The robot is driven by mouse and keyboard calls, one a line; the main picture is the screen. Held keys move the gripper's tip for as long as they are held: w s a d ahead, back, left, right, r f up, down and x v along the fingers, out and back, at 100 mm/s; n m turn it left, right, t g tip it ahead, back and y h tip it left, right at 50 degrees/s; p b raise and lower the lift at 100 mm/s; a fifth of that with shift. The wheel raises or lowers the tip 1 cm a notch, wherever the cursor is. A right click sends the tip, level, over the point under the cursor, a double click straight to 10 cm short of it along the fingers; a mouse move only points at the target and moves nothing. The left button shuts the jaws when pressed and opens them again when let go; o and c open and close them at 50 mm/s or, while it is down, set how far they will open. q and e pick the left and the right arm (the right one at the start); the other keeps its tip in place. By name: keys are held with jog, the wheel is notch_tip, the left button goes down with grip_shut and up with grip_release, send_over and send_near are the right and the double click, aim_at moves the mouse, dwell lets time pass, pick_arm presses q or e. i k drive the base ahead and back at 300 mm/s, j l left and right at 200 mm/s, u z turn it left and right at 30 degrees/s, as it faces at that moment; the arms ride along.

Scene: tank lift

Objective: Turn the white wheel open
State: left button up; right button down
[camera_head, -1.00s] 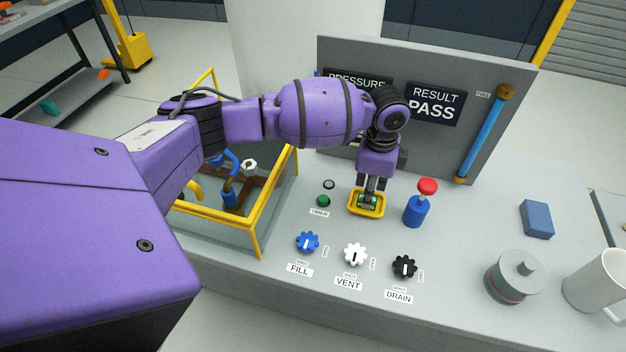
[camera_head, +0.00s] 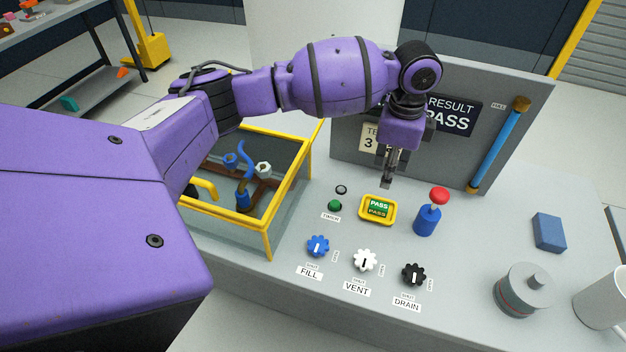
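The white wheel (camera_head: 364,260) is a lobed knob above the VENT label (camera_head: 357,289) on the grey bench. The dark line on it points along the bench's depth, toward its small SHUT tag. My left gripper (camera_head: 387,183) points down above the yellow tray (camera_head: 363,217), behind and above the white wheel and apart from it. Its fingers look close together, but whether they are fully shut is too small to tell. A green PASS tag (camera_head: 379,208) lies in the tray, below the fingers. My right gripper is not in view.
The blue FILL wheel (camera_head: 318,245) and black DRAIN wheel (camera_head: 413,274) flank the white one. A red-topped blue post (camera_head: 426,219) stands right of the tray. A yellow-framed tank (camera_head: 268,240) is at left. A grey lidded pot (camera_head: 523,291) and a mug (camera_head: 602,300) stand at right.

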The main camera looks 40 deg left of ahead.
aim_at(365, 260)
jog(key=k+j, duration=0.1)
jog(key=j, duration=0.3)
jog(key=k+j, duration=0.15)
jog(key=j, duration=0.25)
jog(key=k+j+z, duration=0.1)
jog(key=j, duration=0.35)
jog(key=k+j, duration=0.15)
jog(key=j, duration=0.25)
